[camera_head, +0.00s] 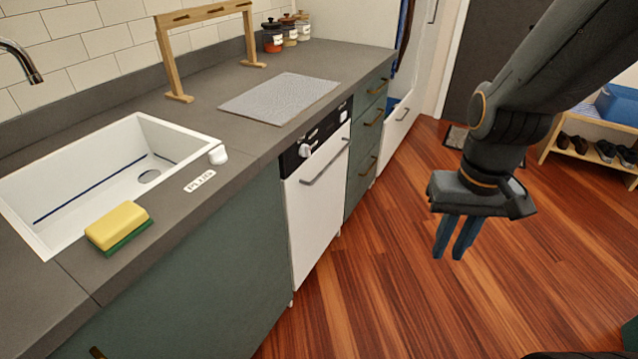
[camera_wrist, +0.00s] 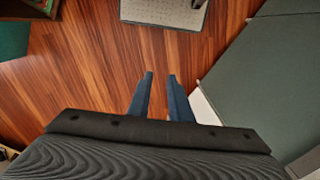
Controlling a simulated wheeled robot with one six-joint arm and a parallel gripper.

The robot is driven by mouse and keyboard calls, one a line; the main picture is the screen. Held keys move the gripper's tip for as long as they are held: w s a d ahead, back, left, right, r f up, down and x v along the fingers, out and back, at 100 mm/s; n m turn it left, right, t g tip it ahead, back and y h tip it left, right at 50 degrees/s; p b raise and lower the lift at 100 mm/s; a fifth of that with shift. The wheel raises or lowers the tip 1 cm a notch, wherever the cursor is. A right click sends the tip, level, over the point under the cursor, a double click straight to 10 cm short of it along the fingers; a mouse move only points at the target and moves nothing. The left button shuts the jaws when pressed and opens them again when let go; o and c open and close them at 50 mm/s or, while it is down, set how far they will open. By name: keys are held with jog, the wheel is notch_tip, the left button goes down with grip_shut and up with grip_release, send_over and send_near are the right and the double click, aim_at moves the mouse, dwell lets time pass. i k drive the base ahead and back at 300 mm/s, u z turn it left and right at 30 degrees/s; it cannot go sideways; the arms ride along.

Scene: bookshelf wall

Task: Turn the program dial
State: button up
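The white program dial (camera_head: 305,150) sits at the left end of the black control panel (camera_head: 322,131) on the white dishwasher (camera_head: 317,205), under the counter. Smaller controls show further right on the panel, too small to read. My gripper (camera_head: 448,256) hangs over the wood floor, right of the dishwasher and well apart from it, pointing down. Its two blue fingers are apart with nothing between them, as the wrist view also shows (camera_wrist: 160,76). The dial does not show in the wrist view.
The dishwasher's bar handle (camera_head: 325,162) sticks out just below the panel. The counter holds a sink (camera_head: 180,131), a sponge (camera_head: 118,226), a grey mat (camera_head: 280,97), a wooden rack (camera_head: 166,60) and jars (camera_head: 273,37). A shoe rack (camera_head: 590,152) stands right. The floor (camera_head: 370,290) before the dishwasher is clear.

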aim_at(304, 150)
jog(key=z, duration=0.5)
jog(key=k, duration=1.15)
jog(key=z, duration=0.35)
jog(key=i, duration=1.35)
jog(key=u, duration=0.95)
jog(key=i, duration=0.3)
jog(key=u, duration=0.35)
